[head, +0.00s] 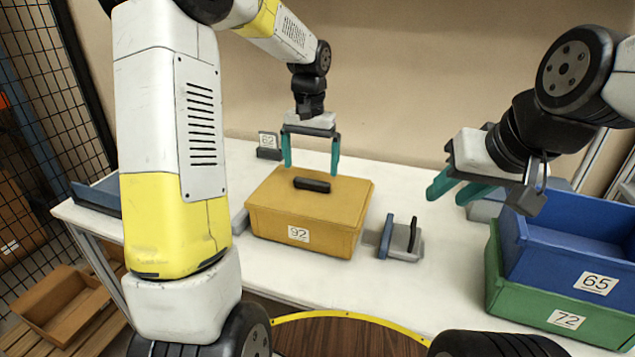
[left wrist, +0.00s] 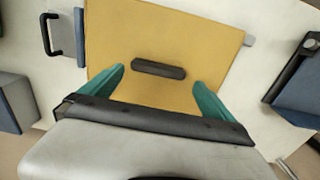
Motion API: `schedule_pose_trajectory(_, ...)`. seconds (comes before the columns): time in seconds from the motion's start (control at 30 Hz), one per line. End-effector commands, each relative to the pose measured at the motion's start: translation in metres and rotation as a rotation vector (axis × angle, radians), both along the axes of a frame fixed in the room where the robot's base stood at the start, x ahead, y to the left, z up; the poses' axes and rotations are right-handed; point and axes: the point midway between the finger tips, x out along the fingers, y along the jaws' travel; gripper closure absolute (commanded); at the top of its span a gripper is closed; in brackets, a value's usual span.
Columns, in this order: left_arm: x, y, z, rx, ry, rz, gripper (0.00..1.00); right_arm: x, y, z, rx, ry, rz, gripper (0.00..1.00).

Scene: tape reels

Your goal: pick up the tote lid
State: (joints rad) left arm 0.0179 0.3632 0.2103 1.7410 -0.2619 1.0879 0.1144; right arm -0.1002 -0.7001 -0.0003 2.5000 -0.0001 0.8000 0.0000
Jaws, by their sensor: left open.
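The yellow tote lid (head: 330,190) lies on the yellow tote (head: 289,234) labelled 92, with a black bar handle (head: 312,184) at its middle. My left gripper (head: 311,168) is open above the lid, its teal fingers apart and empty, pointing down. In the left wrist view the handle (left wrist: 158,68) lies between and beyond the two fingertips (left wrist: 160,75) on the lid (left wrist: 190,35). My right gripper (head: 450,192) is raised at the right over the table, its teal fingers apart with nothing seen between them.
A grey and blue fixture with a black handle (head: 405,240) stands right of the tote. A blue bin 65 (head: 575,262) sits in a green bin 72 (head: 545,310) at the right. A small stand marked 62 (head: 268,147) is behind. The white table (head: 285,285) is clear in front.

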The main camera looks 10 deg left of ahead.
Motion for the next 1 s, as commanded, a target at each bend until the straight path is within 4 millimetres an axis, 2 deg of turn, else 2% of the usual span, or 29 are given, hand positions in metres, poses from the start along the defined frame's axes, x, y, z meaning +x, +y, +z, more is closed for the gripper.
schedule_pose_trajectory(0.2, -0.001, -0.002, -0.034, 0.001, 0.004, 0.000, 0.00, 0.000, 0.000, 0.000, 0.000, 0.000, 0.000, 0.64)
schedule_pose_trajectory(0.3, 0.000, -0.002, -0.043, 0.001, 0.003, 0.000, 0.00, 0.000, 0.000, 0.000, 0.000, 0.000, 0.000, 0.64)
schedule_pose_trajectory(0.57, 0.000, -0.002, -0.046, 0.000, 0.000, 0.000, 0.00, 0.000, 0.000, 0.000, 0.000, 0.000, 0.000, 0.64)
schedule_pose_trajectory(0.87, 0.000, -0.002, -0.046, 0.000, 0.000, 0.000, 0.56, 0.000, 0.000, 0.000, 0.000, 0.000, 0.000, 0.64)
schedule_pose_trajectory(1.0, 0.000, -0.002, -0.046, 0.000, 0.000, 0.000, 0.57, 0.000, 0.000, 0.000, 0.000, 0.000, 0.000, 0.64)
